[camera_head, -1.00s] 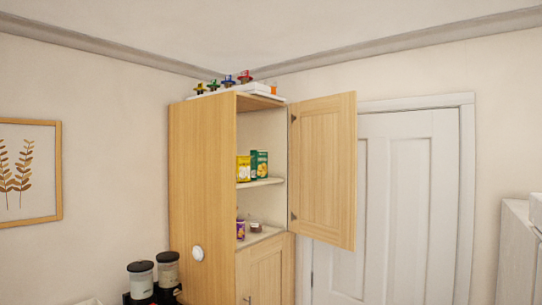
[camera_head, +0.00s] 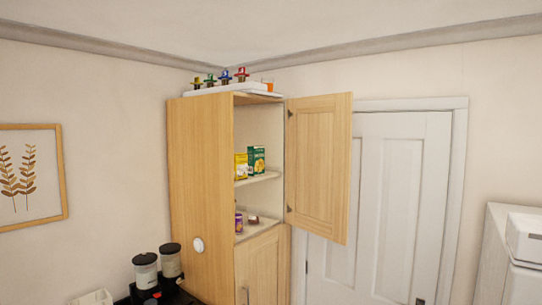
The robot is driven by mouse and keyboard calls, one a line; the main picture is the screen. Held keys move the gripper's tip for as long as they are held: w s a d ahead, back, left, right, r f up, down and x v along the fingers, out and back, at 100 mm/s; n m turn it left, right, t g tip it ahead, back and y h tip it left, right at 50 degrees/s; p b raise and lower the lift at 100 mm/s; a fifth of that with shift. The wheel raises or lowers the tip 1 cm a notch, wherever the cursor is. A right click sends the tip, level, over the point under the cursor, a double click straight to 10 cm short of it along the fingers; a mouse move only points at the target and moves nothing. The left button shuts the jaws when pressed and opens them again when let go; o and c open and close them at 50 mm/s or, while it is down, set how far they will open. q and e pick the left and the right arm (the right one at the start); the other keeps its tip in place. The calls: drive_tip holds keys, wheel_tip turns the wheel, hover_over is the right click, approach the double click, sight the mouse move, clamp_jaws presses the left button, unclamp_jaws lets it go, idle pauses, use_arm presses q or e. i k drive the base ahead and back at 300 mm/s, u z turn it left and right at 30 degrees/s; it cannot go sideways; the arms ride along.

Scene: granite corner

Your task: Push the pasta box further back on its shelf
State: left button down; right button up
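A tall wooden cabinet (camera_head: 200,170) stands in the corner with its upper door (camera_head: 319,168) swung open to the right. On its upper shelf (camera_head: 262,179) a yellow box (camera_head: 241,167) and a green box (camera_head: 256,161) stand upright side by side. Both are too small in the picture to read, so I cannot tell which is the pasta box. Neither of my grippers is in view.
A purple can (camera_head: 239,222) and a small brown item (camera_head: 253,219) stand on the lower shelf. Several colourful bottle-like items sit on a white tray (camera_head: 212,90) on top. Lidded dispensers (camera_head: 146,271) stand left of the cabinet. A white door (camera_head: 384,210) is behind the open cabinet door.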

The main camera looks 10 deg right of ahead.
sight(256, 154)
drive_tip(key=k, duration=0.95)
drive_tip(key=z, duration=0.5)
drive_tip(key=i, duration=4.1)
drive_tip(key=u, duration=1.85)
